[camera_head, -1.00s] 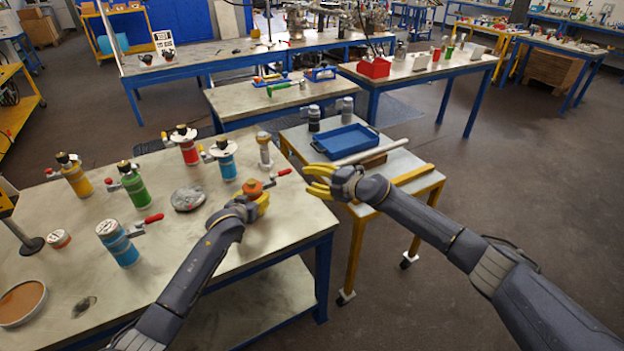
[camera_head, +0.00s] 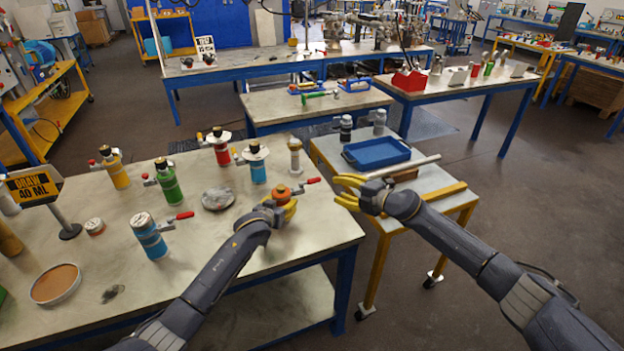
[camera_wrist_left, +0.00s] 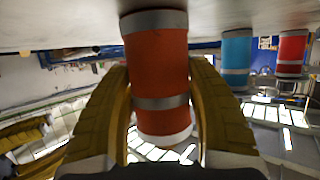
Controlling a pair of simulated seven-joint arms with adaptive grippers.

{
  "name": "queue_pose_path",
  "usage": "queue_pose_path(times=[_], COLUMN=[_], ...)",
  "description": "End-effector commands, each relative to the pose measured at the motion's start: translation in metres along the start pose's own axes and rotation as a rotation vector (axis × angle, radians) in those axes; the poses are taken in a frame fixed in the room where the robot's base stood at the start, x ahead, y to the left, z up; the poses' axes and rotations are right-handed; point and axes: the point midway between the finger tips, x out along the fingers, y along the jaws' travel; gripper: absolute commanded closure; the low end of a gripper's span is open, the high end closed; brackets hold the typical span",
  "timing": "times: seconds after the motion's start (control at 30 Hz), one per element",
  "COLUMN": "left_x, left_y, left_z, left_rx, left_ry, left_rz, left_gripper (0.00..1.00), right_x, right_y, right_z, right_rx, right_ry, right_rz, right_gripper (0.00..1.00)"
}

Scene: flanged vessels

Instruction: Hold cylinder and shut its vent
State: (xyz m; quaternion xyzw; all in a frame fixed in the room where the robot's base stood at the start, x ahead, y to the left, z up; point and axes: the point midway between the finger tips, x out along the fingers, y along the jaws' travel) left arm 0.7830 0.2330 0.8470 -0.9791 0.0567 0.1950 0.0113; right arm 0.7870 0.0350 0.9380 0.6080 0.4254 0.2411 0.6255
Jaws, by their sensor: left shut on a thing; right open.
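An orange cylinder (camera_head: 282,190) stands on the near table, with a red-handled lever (camera_head: 313,181) sticking out to the right of its top. My left gripper (camera_head: 287,209) is shut around its body; in the left wrist view the yellow fingers sit on both sides of the orange cylinder (camera_wrist_left: 158,70) with its grey bands. The fingers hide much of the cylinder in the head view. My right gripper (camera_head: 350,190) is open and empty, to the right of the lever, above the gap between table and cart.
A blue cylinder (camera_head: 149,237) with a red lever, a green one (camera_head: 168,185), a yellow one (camera_head: 117,172), a red one (camera_head: 221,152) and another blue one (camera_head: 257,167) stand on the table. The cart holds a blue tray (camera_head: 377,152). A "DRAW 40 ML" sign (camera_head: 34,187) stands at left.

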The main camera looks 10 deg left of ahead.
Motion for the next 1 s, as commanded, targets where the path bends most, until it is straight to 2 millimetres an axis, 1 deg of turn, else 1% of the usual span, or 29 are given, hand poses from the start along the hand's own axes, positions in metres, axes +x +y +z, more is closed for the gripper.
queue_pose_path(times=[0.37,0.4,0.6,0.87,1.0], left_x=[0.0,0.0,0.0,-0.0005,-0.0064], left_y=[-0.0004,-0.0003,-0.0003,-0.0001,-0.0001], left_z=[0.0003,0.0003,0.0002,0.0001,0.0003], left_rx=[0.0,0.0,0.0,0.0,0.0], left_ry=[-0.001,-0.001,0.0,0.0,0.0], left_rz=[-0.001,-0.001,0.0,0.0,0.0], left_gripper=[0.85,0.4,0.17,0.17,0.17], right_x=[0.0,0.0,0.0,0.0,0.0], right_y=[0.0,0.0,0.0,0.0,0.0], right_z=[-0.0001,-0.0001,-0.0001,-0.0001,0.0], right_rx=[0.0,0.0,0.0,0.0,0.0], right_ry=[0.0,0.0,0.0,0.0,0.0], right_rz=[0.0,0.0,0.0,0.0,0.0], right_gripper=[0.6,0.6,0.6,0.6,0.6])
